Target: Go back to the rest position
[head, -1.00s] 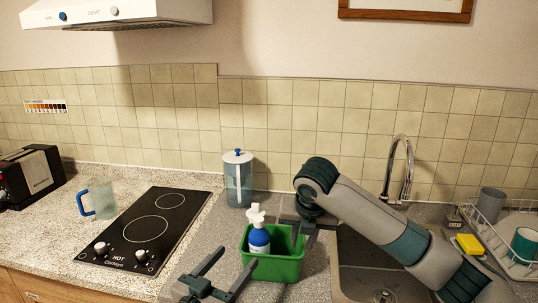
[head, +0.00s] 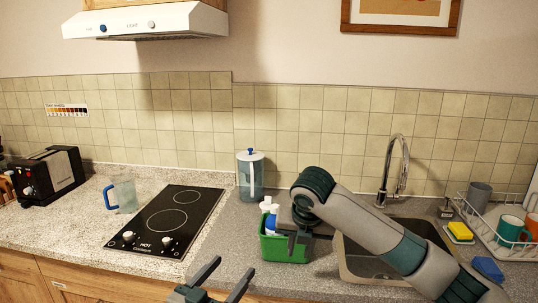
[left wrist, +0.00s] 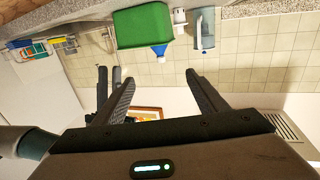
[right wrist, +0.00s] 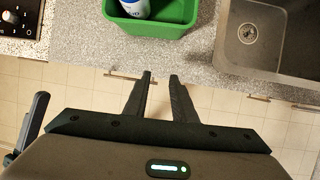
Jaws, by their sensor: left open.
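My left gripper (head: 226,280) is open and empty, low at the front of the counter in the head view. In the left wrist view its fingers (left wrist: 159,78) are wide apart. My right gripper (head: 298,238) is at the right side of the green tub (head: 282,250) in the head view, its arm crossing in front of the sink. In the right wrist view its fingertips (right wrist: 160,76) are a small gap apart with nothing between them, the tub (right wrist: 160,24) lying beyond. White-and-blue bottles (head: 271,220) stand in the tub, partly hidden.
A black cooktop (head: 165,225) and blue-handled jug (head: 122,194) are left of the tub. A clear canister (head: 250,178) stands behind it. The sink (head: 355,262), faucet (head: 398,165) and dish rack (head: 490,235) are to the right.

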